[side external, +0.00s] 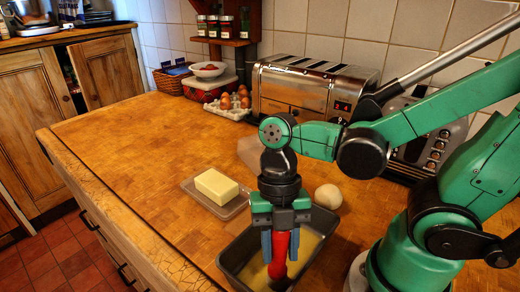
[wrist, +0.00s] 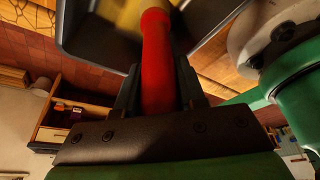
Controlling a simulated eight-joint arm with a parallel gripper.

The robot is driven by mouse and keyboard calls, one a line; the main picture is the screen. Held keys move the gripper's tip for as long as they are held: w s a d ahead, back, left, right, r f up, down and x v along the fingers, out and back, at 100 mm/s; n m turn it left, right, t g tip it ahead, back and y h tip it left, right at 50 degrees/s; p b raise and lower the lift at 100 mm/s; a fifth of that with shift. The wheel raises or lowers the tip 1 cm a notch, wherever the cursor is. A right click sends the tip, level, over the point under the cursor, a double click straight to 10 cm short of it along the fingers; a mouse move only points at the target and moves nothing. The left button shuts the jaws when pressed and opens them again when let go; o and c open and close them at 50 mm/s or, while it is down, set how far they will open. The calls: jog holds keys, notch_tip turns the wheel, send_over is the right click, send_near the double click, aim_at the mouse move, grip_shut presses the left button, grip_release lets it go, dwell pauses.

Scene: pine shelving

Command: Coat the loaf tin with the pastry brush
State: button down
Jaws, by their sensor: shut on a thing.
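My gripper (side external: 281,246) is shut on the red handle of the pastry brush (side external: 279,262) and points down over the loaf tin. The handle also shows between my fingers in the wrist view (wrist: 155,60). The brush hangs nearly upright, its lower end inside the tin; I cannot tell whether it touches the bottom. The dark grey loaf tin (side external: 234,262) stands on the wooden worktop below my gripper, and a yellowish layer shows on its floor. The tin's wall fills the top of the wrist view (wrist: 85,38).
A butter block (side external: 216,186) lies on a flat tray left of the tin. A pale round ball (side external: 328,196) sits behind the tin at right. Eggs (side external: 232,102) and a toaster (side external: 312,85) stand at the back. The worktop's left side is clear.

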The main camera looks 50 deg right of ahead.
jog(key=shift+d, duration=0.15)
jog(key=shift+r, duration=3)
jog(key=shift+r, duration=1.55)
